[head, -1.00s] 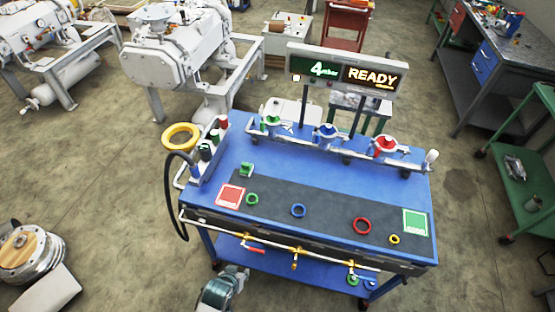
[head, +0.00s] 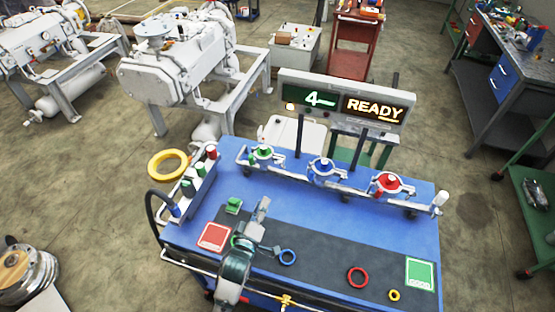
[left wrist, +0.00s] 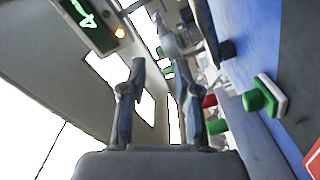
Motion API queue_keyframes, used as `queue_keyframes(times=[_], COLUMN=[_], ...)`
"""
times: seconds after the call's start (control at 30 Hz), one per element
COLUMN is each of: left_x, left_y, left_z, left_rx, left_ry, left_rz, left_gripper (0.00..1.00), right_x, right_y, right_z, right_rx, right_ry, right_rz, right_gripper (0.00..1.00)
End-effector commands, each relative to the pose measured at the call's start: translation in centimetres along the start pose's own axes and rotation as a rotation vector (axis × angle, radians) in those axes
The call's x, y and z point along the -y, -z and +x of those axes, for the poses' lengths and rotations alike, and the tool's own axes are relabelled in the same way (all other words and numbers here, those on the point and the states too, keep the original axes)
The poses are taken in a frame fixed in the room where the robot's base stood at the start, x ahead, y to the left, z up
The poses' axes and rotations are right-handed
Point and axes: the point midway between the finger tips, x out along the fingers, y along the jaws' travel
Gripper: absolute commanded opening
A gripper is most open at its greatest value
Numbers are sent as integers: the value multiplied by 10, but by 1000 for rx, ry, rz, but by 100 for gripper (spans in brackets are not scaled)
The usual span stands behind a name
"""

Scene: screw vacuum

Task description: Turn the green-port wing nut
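The green port (head: 263,153) is a green-centred fitting with a pale clamp at the left end of the rail along the table's back. Its wing nut is too small to pick out clearly in the head view. My left gripper (head: 264,222) is over the dark mat at the table's front left, in front of the green port and apart from it. In the left wrist view its two fingers (left wrist: 163,88) stand apart with nothing between them. A pale fitting with green parts (left wrist: 167,52) shows beyond the fingertips. My right gripper is in neither view.
Blue-centred (head: 321,167) and red-centred (head: 388,183) ports stand farther right on the rail. A sign (head: 345,102) reading READY stands behind. A holder with bottles (head: 192,182) and a yellow ring (head: 168,164) are left. A green block (head: 234,205) and coloured rings lie near the mat.

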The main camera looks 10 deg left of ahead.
Motion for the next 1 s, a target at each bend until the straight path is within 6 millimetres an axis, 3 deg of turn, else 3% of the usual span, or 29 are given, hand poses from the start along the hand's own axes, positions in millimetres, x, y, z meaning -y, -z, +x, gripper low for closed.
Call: queue_keyframes(times=[0.2, 0.37, 0.73, 1.0], left_x=[7, 16, 6, 6], left_y=[9, 16, 5, 2], left_z=[32, 71, 150, 172], left_rx=[-2, -1, 1, 3], left_ry=[-2, 2, 1, 4], left_rz=[-10, -20, -7, -6], left_gripper=[31, 31, 31, 31], right_x=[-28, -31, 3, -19], right_y=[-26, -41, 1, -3], right_z=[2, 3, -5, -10], right_rx=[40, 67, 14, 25], right_ry=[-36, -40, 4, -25], right_rz=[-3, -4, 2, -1], right_gripper=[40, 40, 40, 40])
